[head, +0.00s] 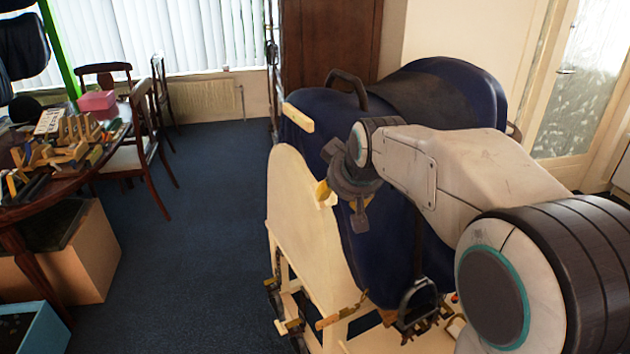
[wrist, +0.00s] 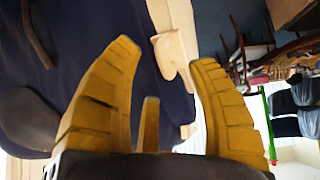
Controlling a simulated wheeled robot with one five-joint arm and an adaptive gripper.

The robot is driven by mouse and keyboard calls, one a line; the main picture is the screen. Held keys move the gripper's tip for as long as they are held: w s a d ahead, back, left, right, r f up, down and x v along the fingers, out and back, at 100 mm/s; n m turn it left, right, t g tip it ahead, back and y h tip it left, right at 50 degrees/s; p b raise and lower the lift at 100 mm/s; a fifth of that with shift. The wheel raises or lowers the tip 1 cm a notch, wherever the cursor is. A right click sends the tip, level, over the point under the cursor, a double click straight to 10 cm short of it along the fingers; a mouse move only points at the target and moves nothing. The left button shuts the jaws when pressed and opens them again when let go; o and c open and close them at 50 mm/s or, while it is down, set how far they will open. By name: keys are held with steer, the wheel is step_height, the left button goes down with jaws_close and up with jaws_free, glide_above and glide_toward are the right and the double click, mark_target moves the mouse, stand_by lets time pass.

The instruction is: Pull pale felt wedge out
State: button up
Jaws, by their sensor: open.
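A pale wedge-like piece (wrist: 172,58) juts out between the dark blue saddle (wrist: 90,35) and the light wooden stand in the wrist view. It lies beyond my fingertips, between their lines, and no finger touches it. My gripper (wrist: 160,55) has its yellow ribbed fingers spread wide with nothing between them. In the head view my gripper (head: 327,192) is at the stand's near side, beside the saddle (head: 325,125). The arm and wrist hide much of the saddle's flank, and a small pale bit shows by the fingers.
The wooden stand (head: 295,210) carries the saddle. A pale bar (head: 298,118) sticks out above my gripper. A stirrup (head: 418,300) hangs low at the right. A cluttered table (head: 60,185) and chairs stand left. The blue carpet (head: 195,250) between is clear.

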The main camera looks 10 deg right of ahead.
steer(key=shift+n+t, duration=0.4)
steer(key=shift+t, duration=0.1)
steer(key=shift+w+r+p+x, duration=0.2)
steer(key=shift+p+x, duration=0.3)
steer(key=shift+x, duration=0.7)
steer(key=shift+w+r+p+x, duration=0.25)
steer(key=shift+p+x, duration=0.25)
steer(key=shift+x, duration=0.75)
steer(key=shift+w+r+p+x, duration=0.2)
steer(key=shift+p+x, duration=0.3)
steer(key=shift+x, duration=0.7)
steer(key=shift+s, duration=0.1)
steer(key=shift+c, duration=0.5)
jaws_close()
